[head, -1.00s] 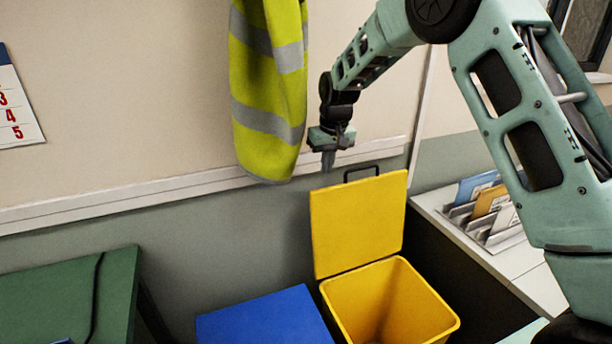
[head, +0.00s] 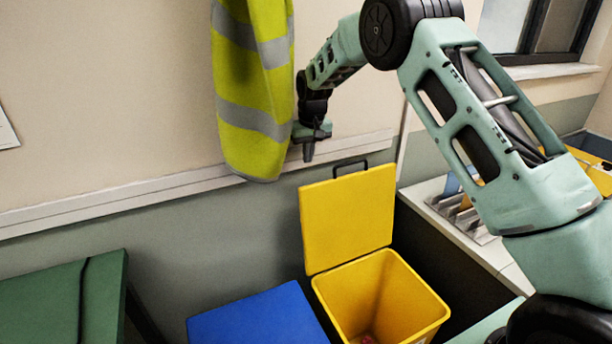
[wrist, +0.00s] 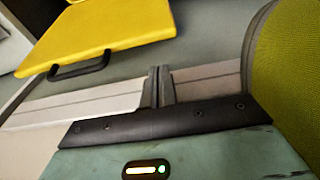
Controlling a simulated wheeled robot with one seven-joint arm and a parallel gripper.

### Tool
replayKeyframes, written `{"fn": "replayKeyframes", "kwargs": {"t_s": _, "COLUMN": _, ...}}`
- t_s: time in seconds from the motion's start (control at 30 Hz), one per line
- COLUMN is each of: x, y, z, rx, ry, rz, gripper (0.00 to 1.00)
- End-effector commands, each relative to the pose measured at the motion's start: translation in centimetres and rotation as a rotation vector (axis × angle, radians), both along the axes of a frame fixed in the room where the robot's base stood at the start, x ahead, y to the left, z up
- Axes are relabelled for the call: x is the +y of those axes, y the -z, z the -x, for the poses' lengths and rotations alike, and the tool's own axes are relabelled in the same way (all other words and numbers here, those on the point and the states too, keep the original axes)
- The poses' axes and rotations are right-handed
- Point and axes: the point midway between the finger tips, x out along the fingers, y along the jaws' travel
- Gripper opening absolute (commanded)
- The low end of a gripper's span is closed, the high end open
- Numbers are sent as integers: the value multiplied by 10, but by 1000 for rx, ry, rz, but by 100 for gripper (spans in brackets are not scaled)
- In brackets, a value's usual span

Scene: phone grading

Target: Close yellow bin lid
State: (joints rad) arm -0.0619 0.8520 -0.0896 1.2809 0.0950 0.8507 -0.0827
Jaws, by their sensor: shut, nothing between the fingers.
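The yellow bin (head: 382,298) stands open on the floor, and a small reddish thing lies at its bottom. Its yellow lid (head: 348,216) is raised upright at the back, with a black handle (head: 350,167) on its top edge. My gripper (head: 308,155) is shut and empty, above and a little left of the lid's top edge, close to the wall. In the wrist view the shut fingertips (wrist: 158,88) show at the middle, apart from the lid (wrist: 105,35) and its handle (wrist: 80,68) at upper left.
A blue bin lid (head: 258,318) is shut to the left of the yellow bin. A yellow-green vest (head: 252,90) hangs on the wall next to my gripper. A white table (head: 470,235) with a file rack stands right, a green table (head: 70,300) left.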

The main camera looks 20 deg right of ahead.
Motion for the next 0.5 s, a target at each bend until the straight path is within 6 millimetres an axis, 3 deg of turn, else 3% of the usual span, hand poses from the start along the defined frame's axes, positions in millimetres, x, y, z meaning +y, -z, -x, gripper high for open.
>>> {"fn": "replayKeyframes", "kwargs": {"t_s": 0.17, "x": 0, "y": 18, "z": -3, "rx": 4, "ry": 0, "rz": 0, "gripper": 0}}
{"fn": "replayKeyframes", "kwargs": {"t_s": 0.5, "x": 0, "y": 75, "z": -12, "rx": 2, "ry": -1, "rz": 0, "gripper": 0}}
